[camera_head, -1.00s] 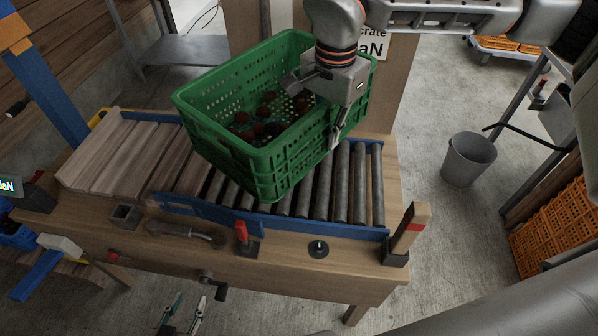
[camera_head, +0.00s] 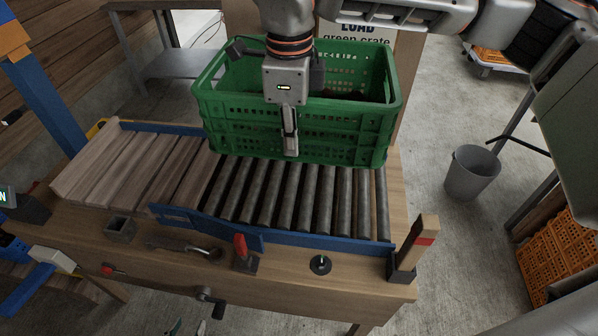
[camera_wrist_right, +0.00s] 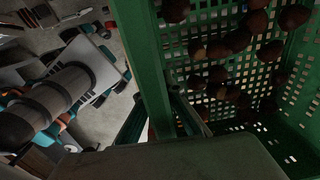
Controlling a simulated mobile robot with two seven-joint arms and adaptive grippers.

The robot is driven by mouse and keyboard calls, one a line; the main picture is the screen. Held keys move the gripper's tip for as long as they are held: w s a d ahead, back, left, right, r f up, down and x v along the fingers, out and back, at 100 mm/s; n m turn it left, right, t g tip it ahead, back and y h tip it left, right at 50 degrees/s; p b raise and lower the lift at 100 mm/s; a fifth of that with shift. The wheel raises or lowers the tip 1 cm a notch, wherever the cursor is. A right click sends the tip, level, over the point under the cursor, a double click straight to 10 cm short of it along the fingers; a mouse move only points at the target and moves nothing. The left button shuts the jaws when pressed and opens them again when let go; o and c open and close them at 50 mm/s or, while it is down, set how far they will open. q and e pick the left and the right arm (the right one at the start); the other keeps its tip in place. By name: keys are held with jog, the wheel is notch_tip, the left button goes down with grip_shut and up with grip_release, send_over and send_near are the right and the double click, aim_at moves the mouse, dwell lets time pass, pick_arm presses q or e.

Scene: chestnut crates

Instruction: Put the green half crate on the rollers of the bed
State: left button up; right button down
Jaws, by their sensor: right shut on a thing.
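The green half crate (camera_head: 345,125) hangs level from my right gripper (camera_head: 290,128) at the far side of the roller bed. My right gripper is shut on its near wall, with one finger in front of the wall. In the right wrist view the crate's rim (camera_wrist_right: 146,60) runs up from the gripper, and several brown chestnuts (camera_wrist_right: 215,75) lie inside. The rollers (camera_head: 300,200) show in front of the crate. It hides their far ends, and I cannot tell whether its bottom touches them. My left gripper is not in view.
Wooden slats (camera_head: 135,165) fill the left part of the bed. A blue rail (camera_head: 330,242) runs along its front. A wooden post (camera_head: 417,245) stands at the front right corner. A sign (camera_head: 355,33) is behind the crate. A grey bin (camera_head: 470,172) stands right.

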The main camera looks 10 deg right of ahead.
notch_tip(320, 180, down, 20)
jog(key=shift+w+r+b, duration=0.1)
jog(key=shift+r+b, duration=0.15)
jog(key=shift+b, duration=0.3)
jog(key=shift+a, duration=0.1)
jog(key=shift+f, duration=0.1)
jog(key=c, duration=2.2)
grip_release()
jog(key=shift+f, duration=0.1)
jog(key=shift+o, duration=0.2)
jog(key=shift+s, duration=0.2)
notch_tip(320, 180, up, 12)
jog(key=shift+s, duration=0.15)
